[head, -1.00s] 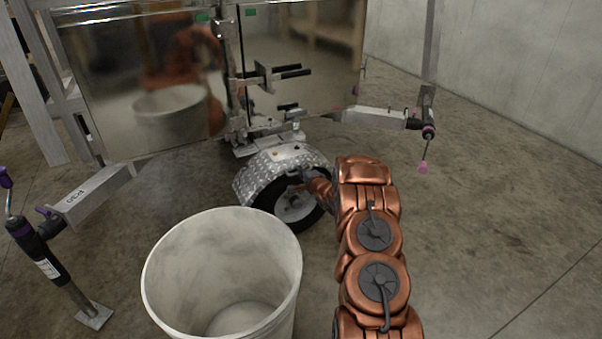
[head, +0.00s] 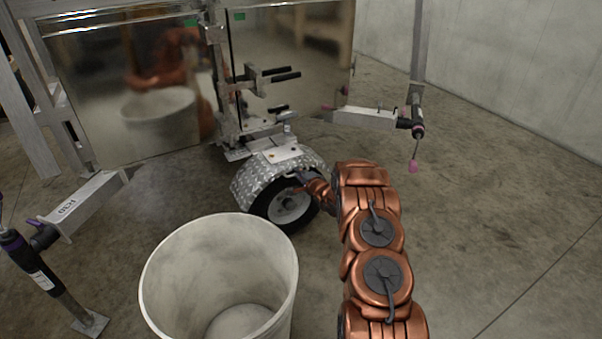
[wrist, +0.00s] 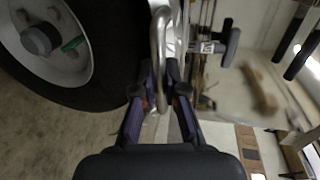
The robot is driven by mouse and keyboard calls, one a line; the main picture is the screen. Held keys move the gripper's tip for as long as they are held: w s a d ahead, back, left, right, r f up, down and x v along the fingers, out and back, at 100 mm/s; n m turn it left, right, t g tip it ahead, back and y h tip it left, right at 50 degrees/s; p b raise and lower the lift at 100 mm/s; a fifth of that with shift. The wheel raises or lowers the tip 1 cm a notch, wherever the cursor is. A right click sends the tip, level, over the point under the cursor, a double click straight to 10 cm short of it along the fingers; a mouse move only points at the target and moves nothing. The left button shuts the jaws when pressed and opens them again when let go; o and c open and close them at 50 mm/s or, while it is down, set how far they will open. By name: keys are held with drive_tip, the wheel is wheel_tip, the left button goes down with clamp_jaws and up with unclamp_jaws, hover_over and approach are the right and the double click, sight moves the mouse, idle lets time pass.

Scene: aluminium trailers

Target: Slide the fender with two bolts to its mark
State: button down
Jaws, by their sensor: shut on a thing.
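The fender (head: 252,181) is a curved diamond-plate piece over the wheel (head: 289,207), with a flat bracket on top. The small spots on the bracket may be bolts, but they are too small to be sure. My gripper (head: 303,184) is at the right side of the fender, above the wheel hub, and partly hidden by my arm. I cannot make out a mark.
A large white bin (head: 220,270) stands in front of the wheel, left of my arm. Shiny trailer panels (head: 120,90) rise behind. The floor at right is clear.

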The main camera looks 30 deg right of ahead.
drive_tip(key=c, duration=1.2)
unclamp_jaws()
drive_tip(key=shift+s, duration=0.15)
drive_tip(key=v, duration=1.1)
drive_tip(key=shift+s, duration=0.35)
drive_tip(key=shift+r, duration=0.1)
drive_tip(key=shift+r, duration=0.1)
